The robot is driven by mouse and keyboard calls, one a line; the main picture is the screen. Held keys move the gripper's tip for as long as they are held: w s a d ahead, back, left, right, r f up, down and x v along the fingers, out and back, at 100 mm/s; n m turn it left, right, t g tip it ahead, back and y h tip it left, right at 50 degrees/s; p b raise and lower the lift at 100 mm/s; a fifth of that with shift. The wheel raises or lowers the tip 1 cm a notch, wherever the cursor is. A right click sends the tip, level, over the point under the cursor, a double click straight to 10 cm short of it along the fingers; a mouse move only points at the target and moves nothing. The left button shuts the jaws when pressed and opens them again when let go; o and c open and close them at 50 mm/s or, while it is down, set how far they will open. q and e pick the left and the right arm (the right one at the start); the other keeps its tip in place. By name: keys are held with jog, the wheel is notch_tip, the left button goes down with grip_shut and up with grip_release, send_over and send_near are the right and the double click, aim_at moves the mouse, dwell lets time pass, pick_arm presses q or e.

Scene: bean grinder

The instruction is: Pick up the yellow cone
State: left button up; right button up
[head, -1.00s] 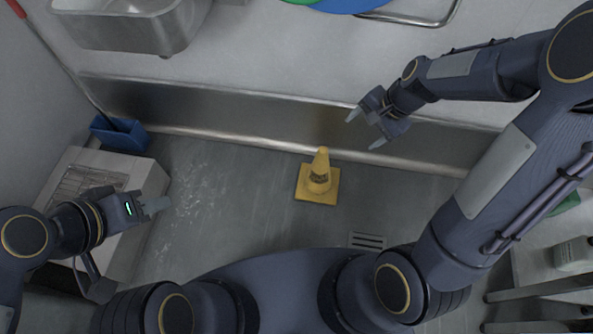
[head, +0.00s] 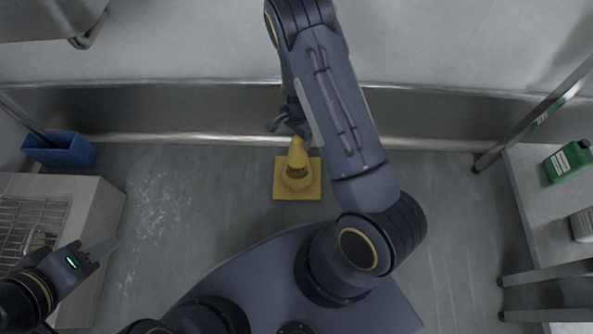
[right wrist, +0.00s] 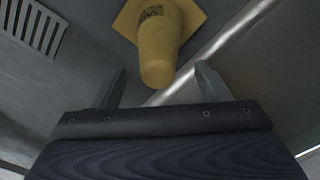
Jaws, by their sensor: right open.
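The yellow cone (head: 297,170) stands upright on its square base on the grey floor in the head view. My right gripper (head: 287,122) is above the cone's tip, partly hidden by my right arm. In the right wrist view the cone (right wrist: 158,45) shows with its tip towards the two open fingers of my right gripper (right wrist: 160,85). The tip is close to the gap between the fingers, and nothing is held. My left gripper (head: 100,250) is far to the left of the cone, at the box-shaped unit; its finger opening is unclear.
A blue bin (head: 60,150) stands at the left by the metal wall strip (head: 180,108). A white unit with a wire rack (head: 92,215) is at the left. A shelf with a green bottle (head: 568,160) is at the right. A floor grate (right wrist: 35,25) shows in the right wrist view.

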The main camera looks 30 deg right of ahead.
aim_at(297, 161)
notch_tip(297, 161, down, 4)
jog(key=shift+s+r+b, duration=0.1)
jog(key=shift+b, duration=0.65)
jog(key=shift+r, duration=0.15)
grip_shut()
